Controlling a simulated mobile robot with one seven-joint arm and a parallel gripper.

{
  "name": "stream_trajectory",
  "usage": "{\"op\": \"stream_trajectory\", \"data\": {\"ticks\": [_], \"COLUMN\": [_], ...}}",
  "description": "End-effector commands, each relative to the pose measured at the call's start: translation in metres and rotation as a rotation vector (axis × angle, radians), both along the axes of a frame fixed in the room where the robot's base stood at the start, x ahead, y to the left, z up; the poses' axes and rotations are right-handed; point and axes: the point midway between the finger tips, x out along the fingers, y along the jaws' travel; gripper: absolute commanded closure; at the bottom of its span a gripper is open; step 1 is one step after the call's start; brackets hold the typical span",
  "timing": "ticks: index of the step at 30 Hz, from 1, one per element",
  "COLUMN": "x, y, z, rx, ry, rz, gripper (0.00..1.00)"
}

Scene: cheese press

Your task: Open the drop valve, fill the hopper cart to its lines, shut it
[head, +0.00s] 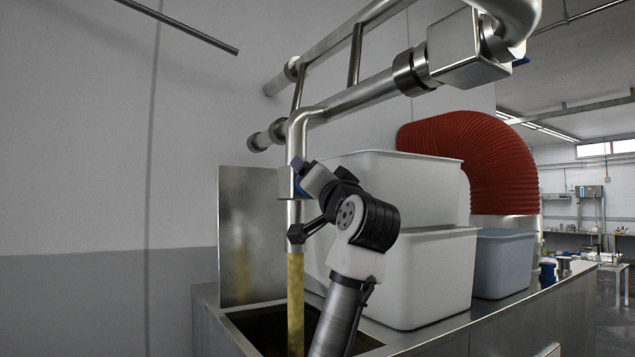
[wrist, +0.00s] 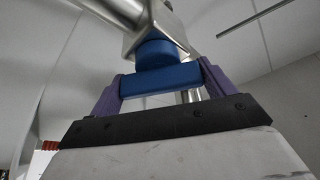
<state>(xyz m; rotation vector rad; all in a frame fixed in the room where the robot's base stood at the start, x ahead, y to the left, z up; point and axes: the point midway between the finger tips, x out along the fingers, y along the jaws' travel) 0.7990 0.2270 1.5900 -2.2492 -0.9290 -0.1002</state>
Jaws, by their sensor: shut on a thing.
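The drop valve sits on the vertical steel pipe (head: 296,213), and its blue handle (head: 299,187) is mostly hidden by my gripper (head: 300,171). In the wrist view the blue handle (wrist: 160,79) lies between my purple fingers (wrist: 161,84), with the steel valve body (wrist: 157,35) above it. My gripper is shut on this handle. A yellowish stream (head: 296,305) runs from the pipe's lower end down to a dark opening with a steel rim (head: 225,321). I cannot tell whether this is the hopper cart. No fill level or lines show.
White tubs (head: 432,280) stand stacked just right of my arm, with a grey-blue tub (head: 503,262) beyond. A red ribbed duct (head: 478,150) curves behind them. An upright steel panel (head: 247,205) stands left of the pipe. Large steel pipes (head: 360,97) run overhead.

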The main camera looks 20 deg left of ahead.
Motion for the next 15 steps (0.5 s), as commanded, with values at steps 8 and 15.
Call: {"op": "stream_trajectory", "data": {"ticks": [8,15], "x": [0.0,0.0], "y": [0.0003,0.0003], "z": [-0.0006,-0.0006], "rx": [0.001,0.001], "ry": [0.005,0.004], "rz": [0.001,0.001], "gripper": [0.41,0.0]}}
